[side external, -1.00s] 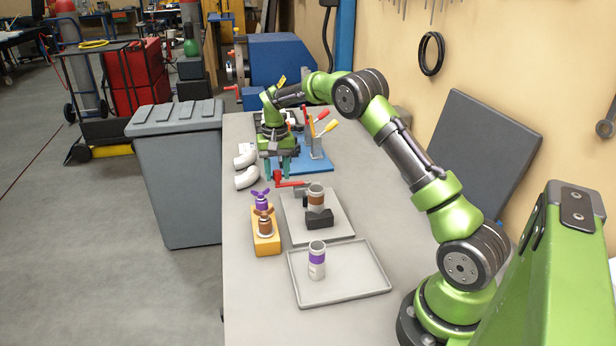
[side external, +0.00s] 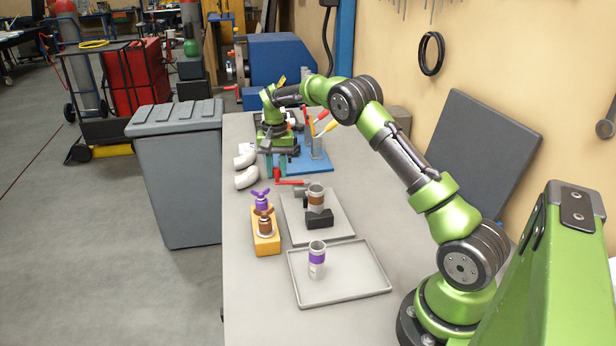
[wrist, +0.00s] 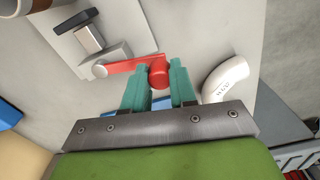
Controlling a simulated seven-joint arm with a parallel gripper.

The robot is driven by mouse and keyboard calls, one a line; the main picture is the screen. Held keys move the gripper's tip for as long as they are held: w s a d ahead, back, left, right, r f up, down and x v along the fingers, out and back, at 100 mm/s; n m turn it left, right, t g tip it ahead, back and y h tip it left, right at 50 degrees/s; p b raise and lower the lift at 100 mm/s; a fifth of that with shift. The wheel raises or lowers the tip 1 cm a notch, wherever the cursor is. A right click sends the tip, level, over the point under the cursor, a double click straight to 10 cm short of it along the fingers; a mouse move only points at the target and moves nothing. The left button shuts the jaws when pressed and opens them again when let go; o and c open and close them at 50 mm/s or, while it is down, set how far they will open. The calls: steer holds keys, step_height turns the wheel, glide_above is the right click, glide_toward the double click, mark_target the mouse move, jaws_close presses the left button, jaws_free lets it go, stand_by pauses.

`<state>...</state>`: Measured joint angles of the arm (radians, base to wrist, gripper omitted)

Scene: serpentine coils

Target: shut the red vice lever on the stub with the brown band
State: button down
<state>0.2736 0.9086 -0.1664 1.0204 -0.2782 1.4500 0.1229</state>
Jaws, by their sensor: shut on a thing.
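The red vice lever (side external: 292,182) sticks out to the left from the vice (side external: 319,218) on its grey plate. My gripper (side external: 276,174) is at the lever's free end. In the wrist view my gripper's teal fingers (wrist: 158,82) stand on either side of the lever's red knob (wrist: 158,71) and are shut on it. The lever arm (wrist: 125,66) runs left from the knob to a grey pivot. The stub with the brown band (side external: 316,198) stands upright at the vice; only its edge shows in the wrist view (wrist: 22,6).
A second stub with a purple band (side external: 317,260) stands in a grey tray (side external: 370,287) in front. A yellow block (side external: 266,243) holds two winged pieces at left. White elbows (side external: 247,178) lie near my gripper. A blue stand (side external: 314,163) with coloured handles is behind.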

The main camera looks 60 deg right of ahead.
steer(key=d+m, duration=0.9)
steer(key=m, duration=0.4)
steer(key=shift+w, duration=0.2)
steer(key=shift+d+r, duration=0.1)
steer(key=shift+d, duration=0.05)
steer(key=c, duration=0.9)
jaws_free()
steer(key=s+a+r, duration=0.2)
steer(key=s+a, duration=0.2)
steer(key=s, duration=0.3)
steer(key=s+a+r, duration=0.3)
steer(key=s, duration=0.4)
steer(key=shift+a, duration=0.35)
